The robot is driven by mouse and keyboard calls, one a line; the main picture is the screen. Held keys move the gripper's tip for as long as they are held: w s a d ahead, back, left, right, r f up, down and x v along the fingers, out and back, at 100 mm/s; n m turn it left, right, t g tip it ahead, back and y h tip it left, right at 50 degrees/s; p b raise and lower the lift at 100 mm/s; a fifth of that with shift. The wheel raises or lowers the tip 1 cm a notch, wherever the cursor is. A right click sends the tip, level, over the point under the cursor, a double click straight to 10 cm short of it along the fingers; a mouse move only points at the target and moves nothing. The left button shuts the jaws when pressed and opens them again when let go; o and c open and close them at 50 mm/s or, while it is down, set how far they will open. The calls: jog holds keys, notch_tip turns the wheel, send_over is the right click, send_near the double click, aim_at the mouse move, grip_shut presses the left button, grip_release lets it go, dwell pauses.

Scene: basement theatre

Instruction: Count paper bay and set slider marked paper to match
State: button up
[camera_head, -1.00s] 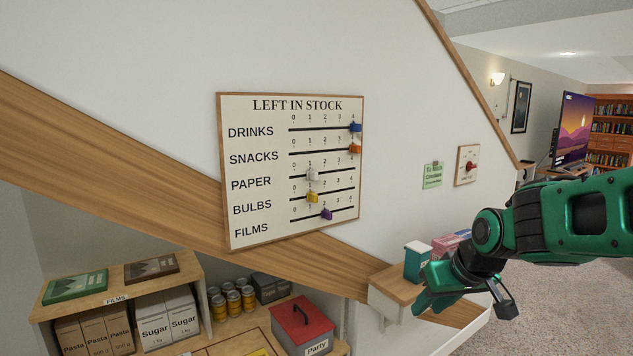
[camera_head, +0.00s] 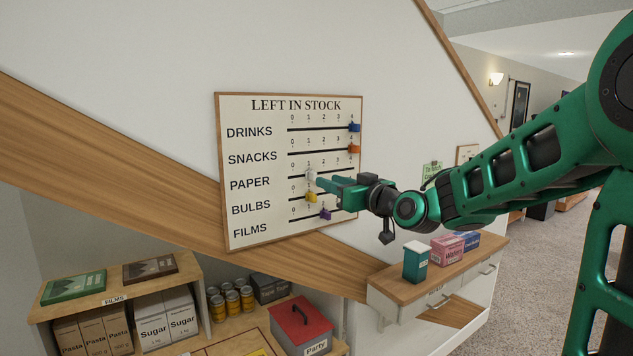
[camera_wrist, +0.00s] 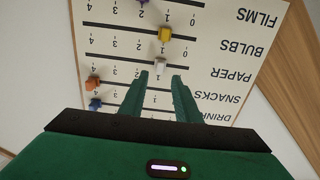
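The stock board (camera_head: 255,110) hangs on the wall with five slider tracks marked 0 to 4. The white paper slider (camera_head: 310,174) stands at about 1 on its track; it also shows in the wrist view (camera_wrist: 160,66). My gripper (camera_head: 321,182) is at the board, its two green fingers open and pointing at the white slider. In the wrist view the fingertips (camera_wrist: 160,77) lie either side of the slider, seemingly just short of it; contact cannot be told. No bay labelled paper is readable.
The yellow bulbs slider (camera_head: 311,196) is close below, near 1. The purple films slider (camera_head: 325,214) is near 2; blue drinks (camera_head: 354,127) and orange snacks (camera_head: 354,149) are near 4. Stocked shelves (camera_head: 200,290) stand below; a wooden ledge (camera_head: 390,280) is at right.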

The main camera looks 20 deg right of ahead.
aim_at(315, 177)
jog(key=x, duration=0.7)
jog(key=shift+f, duration=0.1)
grip_shut()
